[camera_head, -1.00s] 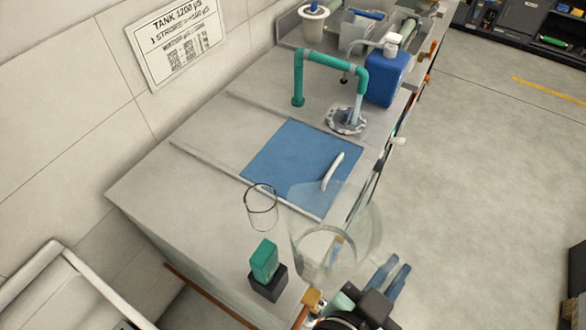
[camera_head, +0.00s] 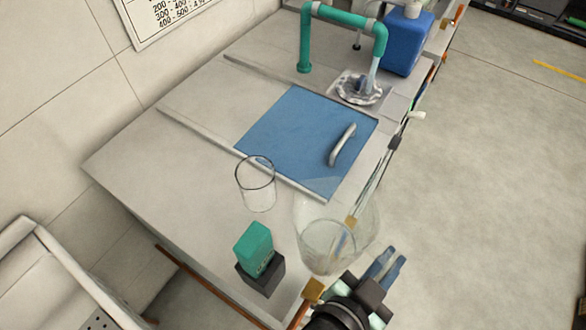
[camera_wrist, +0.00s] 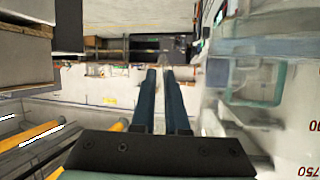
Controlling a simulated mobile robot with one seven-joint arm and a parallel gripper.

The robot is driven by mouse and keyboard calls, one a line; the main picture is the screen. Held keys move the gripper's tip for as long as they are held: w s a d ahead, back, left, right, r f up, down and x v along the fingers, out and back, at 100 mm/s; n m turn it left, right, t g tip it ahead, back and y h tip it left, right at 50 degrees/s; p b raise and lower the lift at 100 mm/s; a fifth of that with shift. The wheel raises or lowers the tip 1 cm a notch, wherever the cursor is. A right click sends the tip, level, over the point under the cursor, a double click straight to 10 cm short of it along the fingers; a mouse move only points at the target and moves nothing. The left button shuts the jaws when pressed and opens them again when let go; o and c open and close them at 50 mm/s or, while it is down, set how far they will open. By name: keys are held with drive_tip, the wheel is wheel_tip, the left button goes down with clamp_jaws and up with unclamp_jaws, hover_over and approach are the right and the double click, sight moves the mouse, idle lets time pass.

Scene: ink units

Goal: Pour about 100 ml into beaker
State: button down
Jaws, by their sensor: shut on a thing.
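A clear, empty-looking beaker (camera_head: 256,190) stands upright on the bench, left of the blue panel's near corner. A larger clear jug (camera_head: 318,252) is at the bench's near right edge, to the right of the beaker and apart from it. Its graduated wall fills the right of the wrist view (camera_wrist: 300,125). My gripper (camera_head: 392,265) is beside the jug, its blue fingers close together; they also show in the wrist view (camera_wrist: 160,82). It is shut on the jug, apparently at the handle, though the grip itself is unclear. I cannot tell the liquid level in the jug.
A green block (camera_head: 254,245) on a black base (camera_head: 262,275) stands near the beaker. A blue panel (camera_head: 300,135) with a white handle (camera_head: 343,145) lies behind. Further back are a green tap pipe (camera_head: 345,18), a drain (camera_head: 358,87) and a blue bottle (camera_head: 408,42).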

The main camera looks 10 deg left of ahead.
drive_tip(key=shift+r, duration=0.1)
drive_tip(key=r+p, duration=0.1)
drive_tip(key=r+n+p, duration=0.1)
drive_tip(key=p, duration=0.1)
drive_tip(key=a+r+h+p, duration=0.1)
drive_tip(key=shift+w+r+n, duration=0.2)
drive_tip(key=shift+w+n, duration=0.05)
drive_tip(key=shift+n, duration=0.05)
drive_tip(key=r+p, duration=0.1)
drive_tip(key=a+r+n+p, duration=0.1)
drive_tip(key=p, duration=0.1)
drive_tip(key=w+r+n+h+p, duration=0.1)
drive_tip(key=shift+a+g+p, duration=0.3)
drive_tip(key=shift+g, duration=0.1)
wheel_tip(320, 180, up, 8)
drive_tip(key=n+h+p, duration=0.2)
drive_tip(key=n+p, duration=0.1)
drive_tip(key=p, duration=0.6)
hover_over(377, 241)
drive_tip(key=w+a, duration=0.2)
drive_tip(key=w, duration=0.1)
drive_tip(key=shift+w+a+r+n+h+p, duration=0.5)
drive_tip(key=shift+a+r+n+h+p, duration=0.2)
drive_tip(key=shift+n, duration=0.5)
drive_tip(key=shift+a, duration=0.1)
